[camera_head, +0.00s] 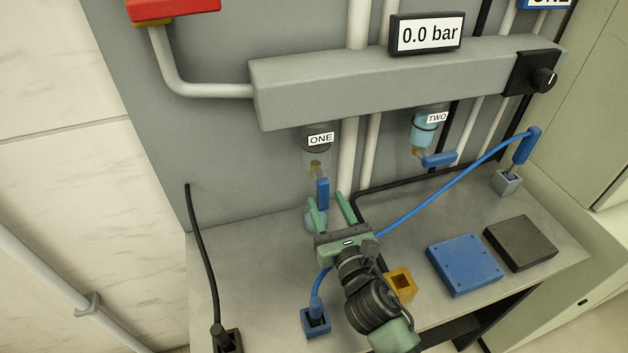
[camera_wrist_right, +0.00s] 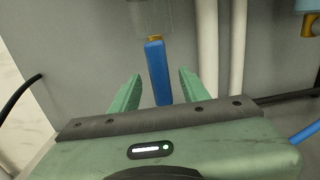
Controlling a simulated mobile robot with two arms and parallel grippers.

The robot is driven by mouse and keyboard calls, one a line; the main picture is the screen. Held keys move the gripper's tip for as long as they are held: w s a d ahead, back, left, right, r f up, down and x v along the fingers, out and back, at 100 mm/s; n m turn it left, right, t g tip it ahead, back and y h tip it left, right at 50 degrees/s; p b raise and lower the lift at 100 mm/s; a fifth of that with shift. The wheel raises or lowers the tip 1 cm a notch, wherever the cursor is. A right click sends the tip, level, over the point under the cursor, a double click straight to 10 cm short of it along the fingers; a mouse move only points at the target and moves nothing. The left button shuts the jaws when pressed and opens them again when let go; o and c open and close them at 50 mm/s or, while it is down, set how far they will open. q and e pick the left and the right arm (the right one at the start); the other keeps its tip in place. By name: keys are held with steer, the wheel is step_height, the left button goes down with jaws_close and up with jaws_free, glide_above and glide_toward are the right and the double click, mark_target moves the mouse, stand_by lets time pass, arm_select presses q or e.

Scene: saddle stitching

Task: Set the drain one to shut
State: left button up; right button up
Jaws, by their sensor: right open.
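The drain labelled ONE (camera_head: 318,143) hangs under the grey manifold, a clear bowl with a brass fitting below it. Its blue lever (camera_head: 322,194) points straight down. In the right wrist view the same blue lever (camera_wrist_right: 157,72) stands between the fingers, with space on both sides. My right gripper (camera_head: 332,204) is open around the lever's lower part, and the fingers do not appear to touch it. It also shows in the right wrist view (camera_wrist_right: 152,92). My left gripper is not in view.
Drain TWO (camera_head: 423,130) hangs to the right, its blue lever (camera_head: 439,160) lying sideways. A gauge (camera_head: 428,34) reads 0.0 bar. A black knob (camera_head: 543,80) sits at the manifold's right end. Blue (camera_head: 465,264) and dark (camera_head: 520,243) blocks lie on the bench. A blue hose (camera_head: 450,186) crosses behind my gripper.

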mark_target(320, 189)
steer(key=x, duration=0.3)
steer(key=shift+d+r, duration=0.1)
steer(key=shift+r, duration=0.1)
steer(key=shift+f+p+x, duration=0.2)
steer(key=shift+p+x, duration=0.15)
steer(key=shift+x, duration=0.85)
steer(key=shift+w+a, duration=0.2)
steer(key=shift+w, duration=0.05)
jaws_close()
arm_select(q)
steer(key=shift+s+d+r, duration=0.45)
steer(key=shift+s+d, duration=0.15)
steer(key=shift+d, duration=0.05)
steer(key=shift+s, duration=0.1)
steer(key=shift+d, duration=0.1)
